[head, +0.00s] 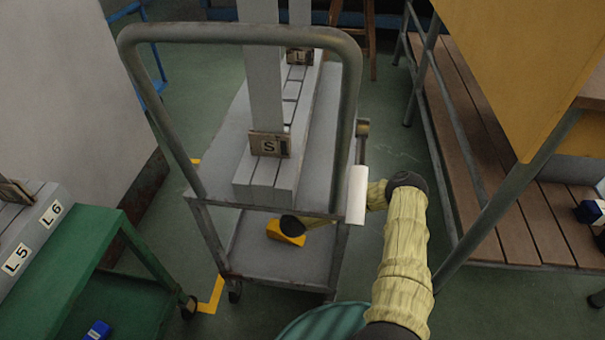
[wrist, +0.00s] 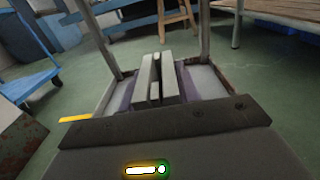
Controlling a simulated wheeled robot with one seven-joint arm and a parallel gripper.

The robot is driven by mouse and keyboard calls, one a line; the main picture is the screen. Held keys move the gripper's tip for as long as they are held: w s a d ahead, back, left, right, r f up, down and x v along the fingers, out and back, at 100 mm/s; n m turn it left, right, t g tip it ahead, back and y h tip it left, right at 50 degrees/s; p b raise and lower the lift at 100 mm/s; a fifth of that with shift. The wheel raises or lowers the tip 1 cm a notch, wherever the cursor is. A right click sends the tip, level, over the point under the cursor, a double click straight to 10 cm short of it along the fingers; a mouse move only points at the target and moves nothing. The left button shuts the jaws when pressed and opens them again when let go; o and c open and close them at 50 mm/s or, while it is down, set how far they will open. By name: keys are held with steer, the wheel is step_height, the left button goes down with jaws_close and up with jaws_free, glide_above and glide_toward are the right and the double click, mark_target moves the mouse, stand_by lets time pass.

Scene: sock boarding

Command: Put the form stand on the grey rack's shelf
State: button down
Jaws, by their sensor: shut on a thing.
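The grey rack (head: 222,135) is a wheeled cart with an upper and a lower shelf and a tall tube handle. My arm reaches in past its right post. My gripper, with an orange housing (head: 287,231), is low under the upper shelf, above or at the lower shelf (head: 265,262). Its fingertips are hidden in the head view. In the wrist view, parallel grey bars (wrist: 158,82) with a slot between them lie ahead of the dark gripper body, over a grey shelf between two posts. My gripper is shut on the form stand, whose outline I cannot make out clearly.
Upright grey boards with tags, one marked S (head: 268,144), stand on a slotted grey base on the upper shelf. A green cart (head: 85,250) is at left, a slatted bench (head: 490,180) at right. Green floor is clear between rack and bench.

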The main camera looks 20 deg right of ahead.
steer(key=shift+r, duration=0.1)
steer(key=shift+w, duration=0.1)
steer(key=c, duration=1)
jaws_free()
steer(key=shift+w, duration=0.1)
steer(key=shift+d, duration=0.2)
steer(key=shift+s+a, duration=0.15)
steer(key=shift+s, duration=0.05)
steer(key=shift+s+a+p, duration=0.15)
steer(key=shift+s+p, duration=0.2)
steer(key=p+v, duration=0.3)
steer(key=v, duration=0.3)
steer(key=shift+s+a, duration=0.15)
steer(key=shift+s, duration=0.15)
